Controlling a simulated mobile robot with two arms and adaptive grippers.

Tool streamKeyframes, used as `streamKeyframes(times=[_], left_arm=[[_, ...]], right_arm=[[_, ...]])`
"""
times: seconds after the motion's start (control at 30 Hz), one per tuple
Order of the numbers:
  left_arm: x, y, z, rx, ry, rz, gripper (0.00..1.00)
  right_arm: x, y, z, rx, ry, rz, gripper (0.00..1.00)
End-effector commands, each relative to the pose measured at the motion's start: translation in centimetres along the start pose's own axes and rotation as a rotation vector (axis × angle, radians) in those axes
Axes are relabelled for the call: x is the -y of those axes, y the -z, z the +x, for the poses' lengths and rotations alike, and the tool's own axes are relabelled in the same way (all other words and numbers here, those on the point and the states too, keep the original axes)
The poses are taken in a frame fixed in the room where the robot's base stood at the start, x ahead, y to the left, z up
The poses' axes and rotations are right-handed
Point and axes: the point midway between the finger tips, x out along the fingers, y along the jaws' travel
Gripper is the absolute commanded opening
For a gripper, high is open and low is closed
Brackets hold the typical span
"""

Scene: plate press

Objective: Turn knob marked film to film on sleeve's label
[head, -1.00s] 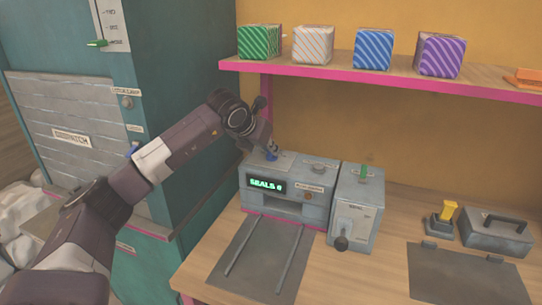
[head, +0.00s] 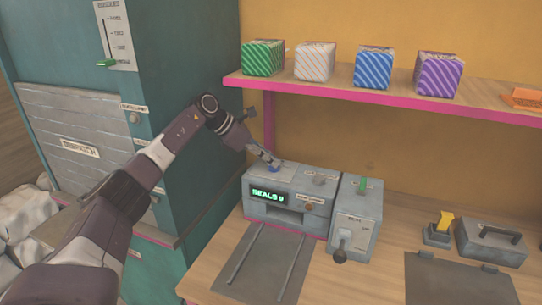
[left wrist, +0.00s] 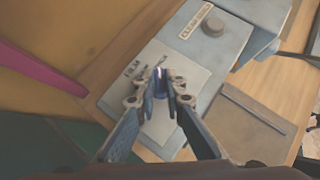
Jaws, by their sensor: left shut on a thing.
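The sealing machine (head: 259,205) is a grey box on the bench with a lit green display reading "SEALS" and a digit I cannot read surely. On its top left is a blue knob (head: 274,167), beside a plate marked "FILM" (left wrist: 133,70) in the left wrist view. My left gripper (head: 268,160) is at this knob, fingers shut on it from above; in the left wrist view the gripper (left wrist: 161,90) hides most of the blue knob (left wrist: 161,83). The sleeve's label is not identifiable. My right gripper is not in view.
A grey box with a lever (head: 356,220) stands right of the machine. Several striped boxes, including a blue one (head: 373,68), sit on the pink-edged shelf (head: 370,92). A yellow-handled stamp (head: 440,228) and a grey case (head: 491,243) are farther right. A tray with rails (head: 258,270) lies in front.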

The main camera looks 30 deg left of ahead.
Motion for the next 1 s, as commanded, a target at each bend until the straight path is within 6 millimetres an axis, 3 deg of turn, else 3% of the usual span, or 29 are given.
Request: streamKeyframes(times=[0.73, 0.77, 0.9, 1.0], left_arm=[[-0.1, 0.01, -0.01, -0.001, 0.047, 0.054, 0.0], [-0.1, 0.01, -0.01, -0.001, 0.047, 0.054, 0.12], [-0.09, 0.02, 0.0, -0.002, 0.047, 0.053, 0.28], [-0.09, 0.03, 0.01, -0.002, 0.047, 0.053, 0.29]], right_arm=[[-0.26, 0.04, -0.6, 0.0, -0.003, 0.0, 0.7], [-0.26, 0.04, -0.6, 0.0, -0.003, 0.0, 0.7], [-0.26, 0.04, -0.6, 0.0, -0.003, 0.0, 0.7], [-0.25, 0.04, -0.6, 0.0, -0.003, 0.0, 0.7]])
